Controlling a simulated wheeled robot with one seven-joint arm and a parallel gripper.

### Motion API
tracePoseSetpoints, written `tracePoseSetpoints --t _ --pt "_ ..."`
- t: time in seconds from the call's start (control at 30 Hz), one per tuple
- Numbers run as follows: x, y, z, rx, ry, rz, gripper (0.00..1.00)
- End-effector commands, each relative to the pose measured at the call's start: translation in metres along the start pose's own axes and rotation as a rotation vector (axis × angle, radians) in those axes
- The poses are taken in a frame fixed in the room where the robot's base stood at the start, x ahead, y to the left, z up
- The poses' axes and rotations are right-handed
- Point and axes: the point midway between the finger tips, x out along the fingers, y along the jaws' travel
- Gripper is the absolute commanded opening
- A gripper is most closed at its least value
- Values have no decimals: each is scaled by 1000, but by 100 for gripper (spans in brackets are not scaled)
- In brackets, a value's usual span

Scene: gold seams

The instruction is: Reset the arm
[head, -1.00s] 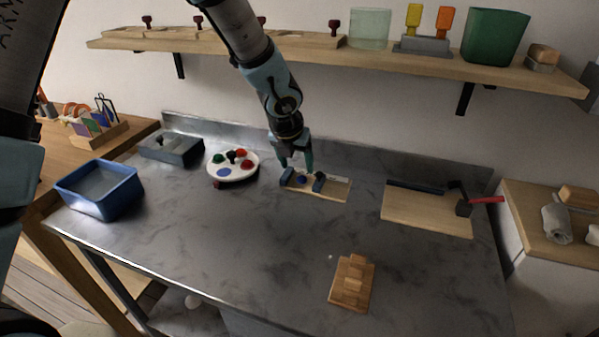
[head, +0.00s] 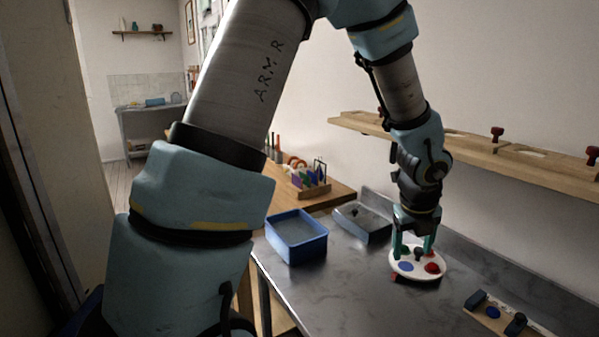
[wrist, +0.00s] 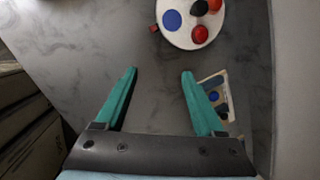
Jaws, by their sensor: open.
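My gripper (head: 414,242) points down over the grey marble worktop (head: 335,285). In the head view its green fingers overlap the far part of the round white tray (head: 405,271), which holds red, green, black and blue pieces. In the wrist view the fingers (wrist: 160,72) are spread apart with only bare worktop between them. The white tray (wrist: 184,38) lies beyond the fingertips there. A small board with blue blocks (wrist: 222,84) shows beside the right finger. My gripper is open and empty.
A blue bin (head: 297,238) and a grey metal box (head: 362,224) stand at the worktop's left end. A wooden shelf (head: 470,148) with dark red knobs runs along the wall behind my arm. A wooden rack (head: 311,188) stands on the side bench.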

Motion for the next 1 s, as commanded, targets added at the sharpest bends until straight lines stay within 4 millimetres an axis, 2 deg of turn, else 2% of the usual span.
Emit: tracePoseSetpoints --t 0.03,0.2,0.3,0.4,0.5,0.6,0.7,0.8,1.0 --pt "-7 32 17 -220 -11 30 71" --pt "-30 131 44 -1019 -56 114 71" --pt "-46 185 47 -1494 -95 147 71" --pt "-61 234 42 -1959 -139 170 71" --pt "-74 271 32 -2366 -180 180 71" --pt "-83 295 21 -2677 -211 183 71" --pt "-88 308 13 -2872 -231 184 71" --pt "-91 314 10 -2964 -240 183 71" --pt "-91 314 9 -2980 -242 183 71"
